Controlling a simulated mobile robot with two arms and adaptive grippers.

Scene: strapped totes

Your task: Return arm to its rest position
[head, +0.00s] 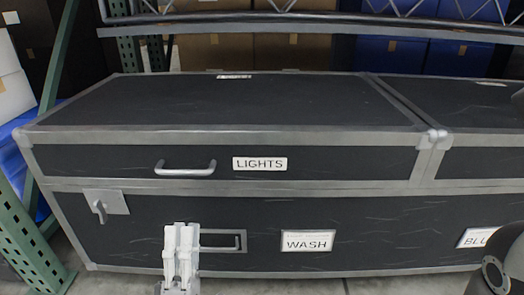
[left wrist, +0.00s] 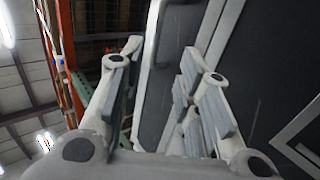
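My left gripper (head: 179,232) shows at the lower left of the head view, with pale fingers pointing up. It is in front of the lower face of a large dark case (head: 260,160) with grey metal edges. In the left wrist view, the left gripper (left wrist: 160,62) has its fingers apart with a gap between them, and nothing is held. The case (left wrist: 265,50) also fills the right of that view. My right gripper is not in view; a dark rounded part, likely of my right arm, shows at the lower right of the head view.
The case has a drawer handle (head: 185,169), a LIGHTS label (head: 260,164), a WASH label (head: 307,240) and a latch (head: 100,209). A green rack post (head: 28,235) stands at left. Brown boxes (head: 295,52) and blue boxes (head: 395,55) are behind. The case top is clear.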

